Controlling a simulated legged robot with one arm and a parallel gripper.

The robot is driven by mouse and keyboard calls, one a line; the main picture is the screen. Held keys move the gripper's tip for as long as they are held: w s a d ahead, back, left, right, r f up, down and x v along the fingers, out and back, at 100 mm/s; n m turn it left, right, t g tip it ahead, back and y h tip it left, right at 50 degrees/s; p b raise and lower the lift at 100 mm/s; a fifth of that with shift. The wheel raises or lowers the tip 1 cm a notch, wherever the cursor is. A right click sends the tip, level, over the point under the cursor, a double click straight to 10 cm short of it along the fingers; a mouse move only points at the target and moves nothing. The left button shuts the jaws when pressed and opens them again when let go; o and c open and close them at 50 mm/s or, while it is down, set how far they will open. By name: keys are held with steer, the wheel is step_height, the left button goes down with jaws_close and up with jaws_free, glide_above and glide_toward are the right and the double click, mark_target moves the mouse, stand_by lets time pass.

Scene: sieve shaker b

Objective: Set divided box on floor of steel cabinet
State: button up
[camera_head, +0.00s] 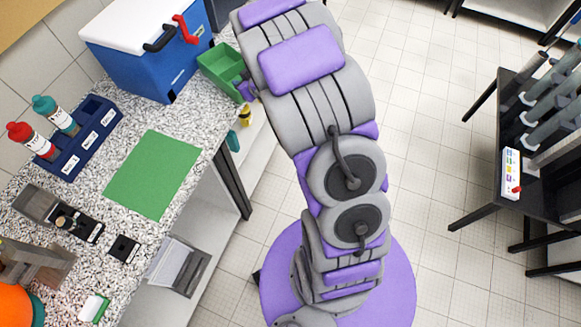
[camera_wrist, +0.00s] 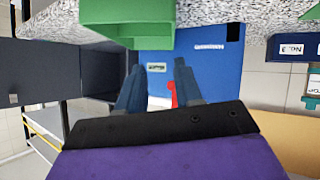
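A green box (camera_head: 222,68) stands on the speckled counter, beside the blue cooler; it looks like the divided box. In the wrist view the green box (camera_wrist: 128,22) is at the top edge, partly cut off. My gripper (camera_wrist: 158,68) has its two fingers apart with nothing between them. The fingertips are close to the box in the picture but do not grip it. In the head view my arm hides most of the gripper. A dark grey panelled body (camera_wrist: 37,80) at the left of the wrist view may be the steel cabinet; its inside is not clear.
The blue cooler (camera_head: 150,65) with white lid stands by the box. A green mat (camera_head: 152,175), a bottle rack (camera_head: 82,140) and small devices lie on the counter. A black table (camera_head: 515,150) with equipment is at right. Tiled floor between is clear.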

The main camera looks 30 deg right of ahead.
steer(key=s+r+m+g+h, duration=0.1)
steer(key=s+r+g+h, duration=0.1)
steer(key=s, duration=0.6)
steer(key=s+d+r+m+g+h, duration=0.1)
steer(key=s+r+m+g+h, duration=0.1)
steer(key=s+r+g, duration=0.2)
steer(key=s+r, duration=0.3)
steer(key=s, duration=0.1)
steer(key=shift+s+d, duration=0.15)
steer(key=shift+s, duration=0.15)
steer(key=s+a+r+g+y, duration=0.1)
steer(key=s+a+g, duration=0.1)
steer(key=s, duration=0.7)
steer(key=s+a+r+g+y, duration=0.1)
steer(key=s+a+r+g, duration=0.1)
steer(key=s+a, duration=0.3)
steer(key=s+a+r+g, duration=0.2)
steer(key=s+a+g, duration=0.1)
steer(key=s, duration=1)
steer(key=shift+s+a+r+m+g+y, duration=0.15)
steer(key=shift+a+r+m+g+y, duration=0.15)
steer(key=shift+a+m+y, duration=0.1)
steer(key=shift+s, duration=0.15)
